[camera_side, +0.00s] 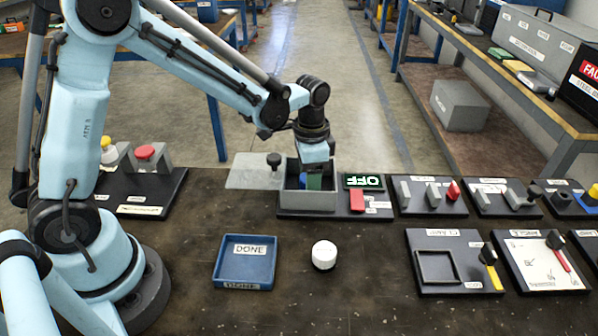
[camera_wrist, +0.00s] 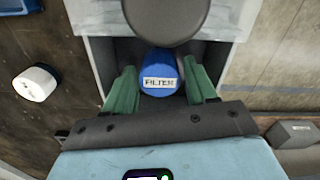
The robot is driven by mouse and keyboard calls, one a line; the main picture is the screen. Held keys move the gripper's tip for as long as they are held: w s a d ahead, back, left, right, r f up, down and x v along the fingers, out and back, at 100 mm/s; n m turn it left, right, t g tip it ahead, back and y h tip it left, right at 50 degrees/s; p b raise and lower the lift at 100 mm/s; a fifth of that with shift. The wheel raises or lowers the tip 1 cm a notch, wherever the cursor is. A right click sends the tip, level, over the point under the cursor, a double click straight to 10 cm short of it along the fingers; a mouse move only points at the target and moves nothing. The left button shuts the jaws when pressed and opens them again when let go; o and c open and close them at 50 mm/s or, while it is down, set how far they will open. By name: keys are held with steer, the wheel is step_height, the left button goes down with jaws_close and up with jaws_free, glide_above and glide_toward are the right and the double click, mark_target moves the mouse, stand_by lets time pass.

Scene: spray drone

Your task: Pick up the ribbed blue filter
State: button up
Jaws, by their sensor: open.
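The blue filter (camera_wrist: 159,72) carries a white FILTER label and sits inside a grey open-topped box (camera_side: 309,202). In the wrist view it lies between the two green fingers of my gripper (camera_wrist: 162,92), with a gap visible at least on the left side. In the side view my gripper (camera_side: 314,181) reaches down into the box; the box wall hides most of the filter, with only a little blue showing. My gripper is open.
The box stands on a dark panel with a green OFF sign (camera_side: 363,181) and a red switch (camera_side: 357,200) at its right. A blue DONE tray (camera_side: 245,270) and a white round knob-like object (camera_side: 324,255) are in front. Several more panels stand to the right.

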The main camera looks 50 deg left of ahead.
steer(key=shift+f, duration=0.2)
steer(key=c, duration=0.9)
steer(key=shift+r, duration=0.1)
